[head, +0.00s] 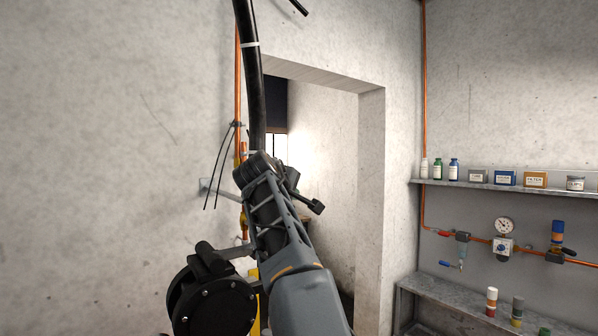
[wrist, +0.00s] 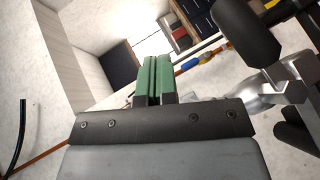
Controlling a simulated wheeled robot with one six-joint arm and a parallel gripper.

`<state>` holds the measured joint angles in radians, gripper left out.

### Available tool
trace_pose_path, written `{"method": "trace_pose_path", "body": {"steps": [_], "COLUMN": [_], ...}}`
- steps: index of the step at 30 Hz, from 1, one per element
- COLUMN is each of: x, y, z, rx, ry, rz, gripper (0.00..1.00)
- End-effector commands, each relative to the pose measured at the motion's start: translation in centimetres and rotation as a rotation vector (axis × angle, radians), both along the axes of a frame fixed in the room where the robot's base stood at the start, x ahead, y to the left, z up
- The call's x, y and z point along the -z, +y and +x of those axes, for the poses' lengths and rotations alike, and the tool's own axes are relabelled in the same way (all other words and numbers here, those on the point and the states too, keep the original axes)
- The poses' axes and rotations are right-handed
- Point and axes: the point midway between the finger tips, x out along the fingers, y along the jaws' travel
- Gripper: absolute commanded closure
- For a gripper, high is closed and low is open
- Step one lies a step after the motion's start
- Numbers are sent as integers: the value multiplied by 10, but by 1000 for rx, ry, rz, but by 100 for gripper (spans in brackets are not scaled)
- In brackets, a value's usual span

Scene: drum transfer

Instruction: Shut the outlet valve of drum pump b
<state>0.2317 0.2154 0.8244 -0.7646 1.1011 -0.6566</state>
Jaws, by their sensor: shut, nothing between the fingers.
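My gripper (wrist: 153,78) shows in the wrist view with its two green fingers pressed together and nothing between them. In the head view my arm covers the middle, and the green fingers cannot be made out. No drum pump or outlet valve can be clearly identified. A yellow and blue fitting (wrist: 189,65) lies on a thin line beyond the fingers, to their right in the wrist view, apart from them. In the head view a yellow part (head: 237,166) shows on the copper pipe behind my arm, largely hidden.
A doorway (head: 371,190) opens behind my arm. A black hose (head: 251,85) hangs from above close to the arm. At right, a shelf (head: 520,190) holds bottles and boxes above a copper line with a gauge (head: 504,226) and a blue-handled valve (head: 452,264).

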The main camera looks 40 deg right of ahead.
Motion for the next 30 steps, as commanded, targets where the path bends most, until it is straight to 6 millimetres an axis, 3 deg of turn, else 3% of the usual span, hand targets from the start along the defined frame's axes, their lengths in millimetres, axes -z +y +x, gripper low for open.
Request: {"method": "trace_pose_path", "body": {"steps": [3, 12, 24, 30], "x": [-29, -56, -65, -52], "y": [2, 3, 5, 16], "z": [-19, -36, -44, -39], "rx": [0, 3, 0, -35], "ry": [-8, -2, -2, 1], "rz": [-1, -1, 1, 51], "gripper": [100, 100, 100, 100]}}
